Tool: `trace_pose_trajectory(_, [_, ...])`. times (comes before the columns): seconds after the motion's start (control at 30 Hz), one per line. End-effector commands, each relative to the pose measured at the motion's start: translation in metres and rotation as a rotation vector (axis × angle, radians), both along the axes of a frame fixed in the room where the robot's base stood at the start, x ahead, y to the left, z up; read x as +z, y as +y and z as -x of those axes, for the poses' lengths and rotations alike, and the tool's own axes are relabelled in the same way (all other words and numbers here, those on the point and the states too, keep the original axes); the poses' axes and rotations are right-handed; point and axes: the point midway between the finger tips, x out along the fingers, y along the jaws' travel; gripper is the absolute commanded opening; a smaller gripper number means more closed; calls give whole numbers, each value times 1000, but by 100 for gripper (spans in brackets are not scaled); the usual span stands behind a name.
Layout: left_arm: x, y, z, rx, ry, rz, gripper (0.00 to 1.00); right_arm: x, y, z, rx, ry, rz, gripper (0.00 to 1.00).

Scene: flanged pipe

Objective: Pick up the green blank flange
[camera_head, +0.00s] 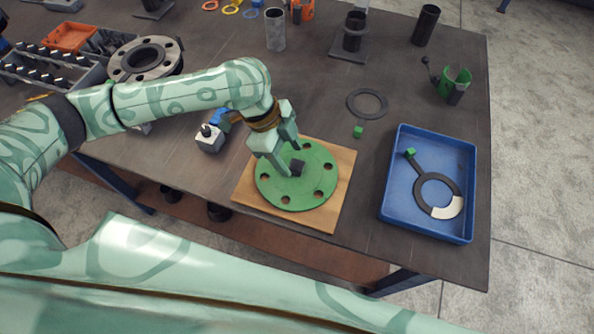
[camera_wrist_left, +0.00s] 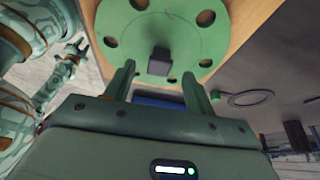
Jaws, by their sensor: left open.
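The green blank flange (camera_head: 313,181) is a flat green disc with bolt holes around its edge and a dark square knob (camera_head: 297,167) at its middle. It lies on a wooden board (camera_head: 343,205) near the table's front edge. My left gripper (camera_head: 287,168) is open above the flange, its fingers pointing down towards the knob. In the left wrist view the flange (camera_wrist_left: 190,30) fills the top, and the knob (camera_wrist_left: 160,60) shows ahead of and between the open fingers. A gap between fingers and knob is visible there.
A blue tray (camera_head: 470,190) holding a ring-shaped part with a handle stands to the right. A dark flat ring (camera_head: 367,103) and a small green cube (camera_head: 358,131) lie behind the board. A grey flange (camera_head: 146,60) sits at the back left. Bare table lies between board and tray.

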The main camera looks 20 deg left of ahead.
Motion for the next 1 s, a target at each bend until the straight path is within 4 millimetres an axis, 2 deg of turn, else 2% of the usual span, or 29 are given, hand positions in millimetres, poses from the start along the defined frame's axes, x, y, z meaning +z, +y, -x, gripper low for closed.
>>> trace_pose_trajectory(0.03, [-13, -4, 1, -1, 5, 1, 55, -8, 0, 2, 0, 4, 0, 36])
trace_pose_trajectory(0.17, [-31, -12, 1, -1, 3, 1, 55, -14, 0, 3, 0, 8, -1, 36])
trace_pose_trajectory(0.4, [-31, -13, 1, -1, 0, 0, 55, -13, 0, 2, 1, 6, -1, 36])
trace_pose_trajectory(0.6, [-31, -13, 1, -1, 0, 0, 0, -13, 0, 2, 1, 6, -1, 36])
trace_pose_trajectory(1.0, [-25, -13, 0, -1, -3, 2, 0, -11, 1, 2, 1, 4, -1, 36])
